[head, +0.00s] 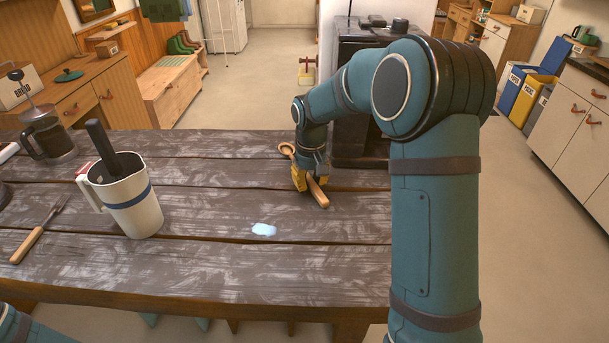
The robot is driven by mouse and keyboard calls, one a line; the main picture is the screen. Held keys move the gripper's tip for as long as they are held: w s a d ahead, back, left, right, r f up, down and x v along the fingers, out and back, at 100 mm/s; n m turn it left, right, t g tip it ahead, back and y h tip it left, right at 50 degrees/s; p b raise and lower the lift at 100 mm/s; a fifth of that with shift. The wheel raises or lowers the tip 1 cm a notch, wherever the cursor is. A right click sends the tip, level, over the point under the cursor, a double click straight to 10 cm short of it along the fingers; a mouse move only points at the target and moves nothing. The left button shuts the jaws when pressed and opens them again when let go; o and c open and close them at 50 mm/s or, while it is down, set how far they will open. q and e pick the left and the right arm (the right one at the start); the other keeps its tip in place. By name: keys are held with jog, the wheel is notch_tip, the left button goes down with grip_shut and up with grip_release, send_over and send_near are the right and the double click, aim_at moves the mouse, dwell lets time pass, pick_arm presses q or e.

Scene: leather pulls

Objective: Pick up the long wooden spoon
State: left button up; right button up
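The long wooden spoon (318,192) lies on the dark plank table (200,270), its round bowl towards the back and its handle end towards the front. My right gripper (310,178) is down at the table over the middle of the spoon, with yellow fingers beside the handle. The gripper hides the middle of the spoon. I cannot tell whether the fingers press on it or stand apart from it. Of my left arm only a part shows at the bottom left corner; its gripper is out of view.
A white jug (133,207) with a blue band holds a dark-handled tool. A fork with a wooden handle (27,246) lies left of it, and a French press (48,138) stands at the far left. A pale blue-white patch (264,230) marks the otherwise bare table front.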

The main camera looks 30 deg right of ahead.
grip_shut()
jog(key=shift+r, duration=0.1)
notch_tip(320, 180, up, 10)
jog(key=shift+f+p, duration=0.1)
jog(key=shift+p, duration=0.85)
